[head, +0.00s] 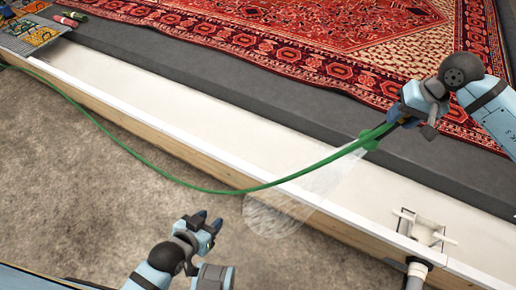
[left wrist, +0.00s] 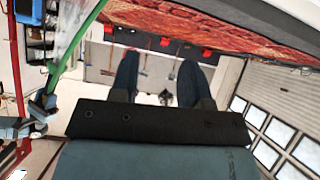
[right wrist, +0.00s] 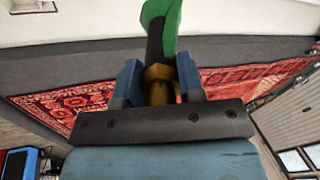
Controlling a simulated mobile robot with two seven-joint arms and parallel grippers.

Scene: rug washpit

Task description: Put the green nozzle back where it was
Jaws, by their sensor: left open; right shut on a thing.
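The green nozzle (head: 370,139) is held by my right gripper (head: 402,115) above the white trough. In the right wrist view the fingers close around its dark and brass-coloured part (right wrist: 158,76), with the green part (right wrist: 172,18) beyond them. A translucent spray (head: 300,197) fans from the nozzle down and left, across the trough's near edge. The green hose (head: 190,186) curves from the nozzle to the left edge; a green hose also shows in the left wrist view (left wrist: 82,38). My left gripper (head: 208,222) is open and empty over the concrete floor.
A red patterned rug (head: 290,50) lies on a dark grey platform (head: 210,80) behind the white trough (head: 150,108). A white pipe fitting (head: 418,229) stands in the trough at right. Small bottles (head: 70,18) and coloured trays (head: 30,35) sit at upper left.

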